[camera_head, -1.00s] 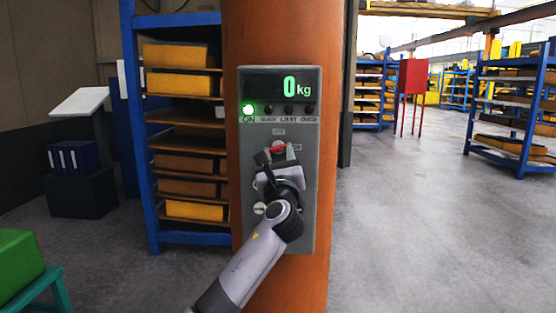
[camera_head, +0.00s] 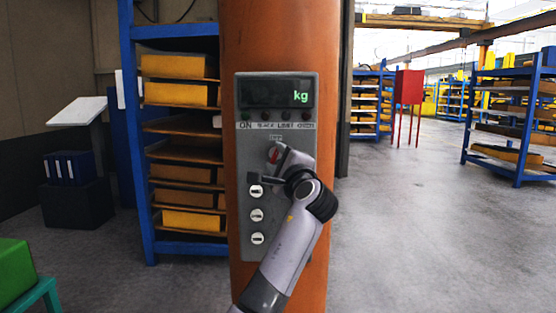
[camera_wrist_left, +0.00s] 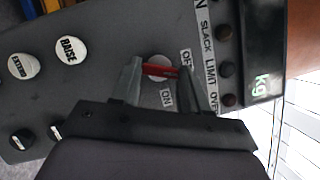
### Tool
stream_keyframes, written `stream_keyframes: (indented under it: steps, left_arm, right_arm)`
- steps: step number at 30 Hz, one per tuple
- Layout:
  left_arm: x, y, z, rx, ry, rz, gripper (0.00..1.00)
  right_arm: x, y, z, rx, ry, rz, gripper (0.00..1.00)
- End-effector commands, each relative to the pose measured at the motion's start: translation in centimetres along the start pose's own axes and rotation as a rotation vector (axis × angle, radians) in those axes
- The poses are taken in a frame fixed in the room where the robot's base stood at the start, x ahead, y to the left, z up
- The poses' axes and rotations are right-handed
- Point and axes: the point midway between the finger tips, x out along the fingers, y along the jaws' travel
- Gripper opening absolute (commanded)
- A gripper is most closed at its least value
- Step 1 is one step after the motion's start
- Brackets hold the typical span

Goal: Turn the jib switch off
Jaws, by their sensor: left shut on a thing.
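The jib switch is a round knob with a red lever (camera_head: 273,155) on the grey control panel (camera_head: 243,170), just below the OFF label. In the head view the lever stands about upright, towards OFF. In the left wrist view the red lever (camera_wrist_left: 162,70) lies between my fingers, and the OFF and ON labels show beside it. My left gripper (camera_head: 276,157) is shut on the lever; its fingers (camera_wrist_left: 158,68) hide part of it. The display (camera_head: 275,94) shows only "kg", and the ON lamp (camera_head: 246,116) is dark. My right gripper is in neither view.
The panel is mounted on an orange column (camera_head: 280,35). Several white push buttons (camera_head: 256,215) sit below the switch, close to my wrist. The floor (camera_head: 410,240) on the right is clear.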

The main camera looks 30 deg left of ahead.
Motion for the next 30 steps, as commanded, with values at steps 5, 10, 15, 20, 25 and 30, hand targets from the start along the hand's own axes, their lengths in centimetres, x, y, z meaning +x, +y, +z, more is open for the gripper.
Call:
stream_keyframes:
  steps: [5, 10, 15, 20, 25, 30]
  left_arm:
    - [0.0, -0.2, -0.1, -0.142, 0.003, 0.063, 0.14]
    - [0.0, -0.3, 0.0, -0.252, 0.003, 0.107, 0.14]
    - [0.0, -0.4, 0.0, -0.331, 0.002, 0.139, 0.14]
    - [0.0, -0.3, 0.0, -0.375, 0.002, 0.158, 0.14]
    - [0.0, -0.3, 0.0, -0.396, 0.003, 0.167, 0.14]
    - [0.0, -0.3, 0.0, -0.402, 0.003, 0.169, 0.14]
  right_arm:
    - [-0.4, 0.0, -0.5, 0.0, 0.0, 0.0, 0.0]
    - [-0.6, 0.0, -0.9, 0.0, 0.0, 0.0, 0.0]
    - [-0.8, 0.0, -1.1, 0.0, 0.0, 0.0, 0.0]
    - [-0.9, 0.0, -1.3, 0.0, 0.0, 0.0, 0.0]
    - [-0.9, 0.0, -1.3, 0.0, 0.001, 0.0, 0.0]
    - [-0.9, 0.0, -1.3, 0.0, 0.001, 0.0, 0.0]
